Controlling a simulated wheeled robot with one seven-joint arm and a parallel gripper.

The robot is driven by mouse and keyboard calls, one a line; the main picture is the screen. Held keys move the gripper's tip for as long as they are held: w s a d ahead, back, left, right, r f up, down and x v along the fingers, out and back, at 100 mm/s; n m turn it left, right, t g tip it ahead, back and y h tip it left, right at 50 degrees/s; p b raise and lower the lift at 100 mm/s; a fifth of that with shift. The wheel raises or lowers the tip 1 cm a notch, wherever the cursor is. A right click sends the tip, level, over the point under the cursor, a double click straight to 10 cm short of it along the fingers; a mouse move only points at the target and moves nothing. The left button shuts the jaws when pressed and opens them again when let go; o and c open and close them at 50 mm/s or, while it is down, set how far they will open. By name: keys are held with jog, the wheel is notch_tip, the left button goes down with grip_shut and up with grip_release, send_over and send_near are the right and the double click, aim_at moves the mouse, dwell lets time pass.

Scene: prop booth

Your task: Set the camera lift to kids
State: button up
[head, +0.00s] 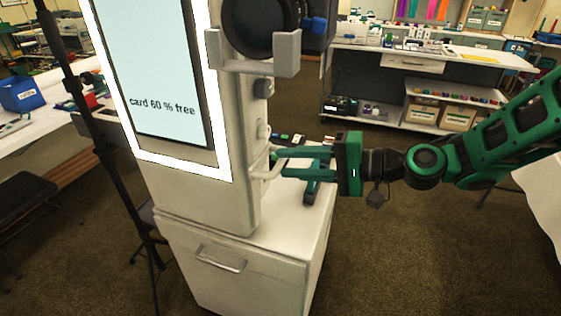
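The camera lift is on the white booth column (238,140). A dark round camera (262,25) sits in a grey bracket (262,62) near the column's top. Below it on the side are a dark grey knob (263,88), a small pale knob (263,130) and a white handle (265,172). My green gripper (280,164) reaches in from the right, its fingertips beside the white handle. The fingers look apart, with a gap between them. Whether they touch the handle cannot be told. No "kids" label is readable.
The lit screen (150,60) reads "card 60 % free". A white cabinet (240,262) with a drawer handle stands below the column. A black stand (100,130) is at left. Shelves with boxes (455,117) stand behind. Carpet is free at the lower right.

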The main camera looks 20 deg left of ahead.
aim_at(280, 159)
jog(key=shift+x, duration=1.55)
